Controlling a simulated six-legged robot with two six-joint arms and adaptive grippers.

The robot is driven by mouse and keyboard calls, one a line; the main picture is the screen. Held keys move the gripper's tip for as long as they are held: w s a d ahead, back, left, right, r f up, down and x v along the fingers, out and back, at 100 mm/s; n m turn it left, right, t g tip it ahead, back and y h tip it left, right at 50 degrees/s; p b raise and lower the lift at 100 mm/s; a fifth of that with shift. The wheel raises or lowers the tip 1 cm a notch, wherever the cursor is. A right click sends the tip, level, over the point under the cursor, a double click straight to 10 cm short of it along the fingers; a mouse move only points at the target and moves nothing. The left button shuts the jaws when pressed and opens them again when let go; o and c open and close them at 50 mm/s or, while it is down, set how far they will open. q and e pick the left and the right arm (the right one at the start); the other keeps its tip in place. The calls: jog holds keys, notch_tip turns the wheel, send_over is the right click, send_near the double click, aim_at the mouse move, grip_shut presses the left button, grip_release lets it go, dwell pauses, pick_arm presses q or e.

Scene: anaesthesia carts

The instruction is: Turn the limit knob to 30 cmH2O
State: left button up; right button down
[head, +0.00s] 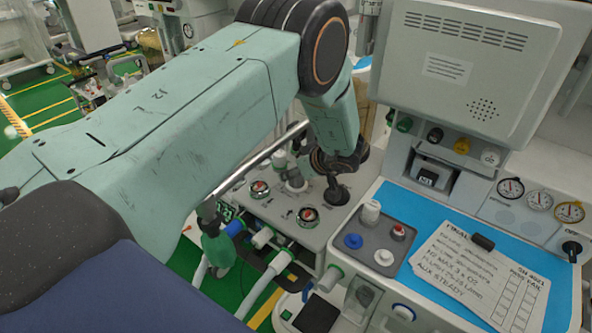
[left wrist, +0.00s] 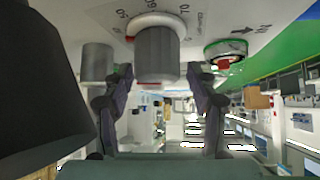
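The limit knob (left wrist: 157,52) is a grey ribbed cylinder on a white dial with printed numbers, 60 and 70 among them. A red mark shows at its base. I cannot tell its setting. In the head view the knob (head: 295,178) stands on the grey panel, beside my left gripper (head: 325,160), which reaches down from the upper right. In the left wrist view my left gripper (left wrist: 158,76) is open, its two fingers on either side of the knob's end, with a small gap at each side. My right gripper is not in view.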

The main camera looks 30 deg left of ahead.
pick_arm(q)
jog(key=shift+w+a+f, duration=0.15)
jog(key=shift+w+f, duration=0.1)
jog(key=shift+f, duration=0.1)
jog(key=shift+c, duration=1.4)
jog(key=shift+s+r, duration=0.1)
jog(key=shift+r, duration=0.1)
jog(key=c, duration=0.6)
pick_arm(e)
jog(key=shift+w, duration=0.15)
pick_arm(q)
jog(key=shift+r+n, duration=0.1)
jog(key=shift+n, duration=0.2)
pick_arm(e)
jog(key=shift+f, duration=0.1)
pick_arm(q)
jog(key=shift+n+g, duration=0.5)
jog(key=shift+g, duration=0.1)
jog(key=shift+n+g+b, duration=0.6)
jog(key=shift+n+b, duration=0.2)
jog(key=shift+b, duration=0.1)
jog(key=n+g+b, duration=0.2)
jog(key=n+b, duration=0.1)
jog(key=b, duration=0.1)
jog(key=shift+n+g+b, duration=0.8)
jog(key=shift+b, duration=0.65)
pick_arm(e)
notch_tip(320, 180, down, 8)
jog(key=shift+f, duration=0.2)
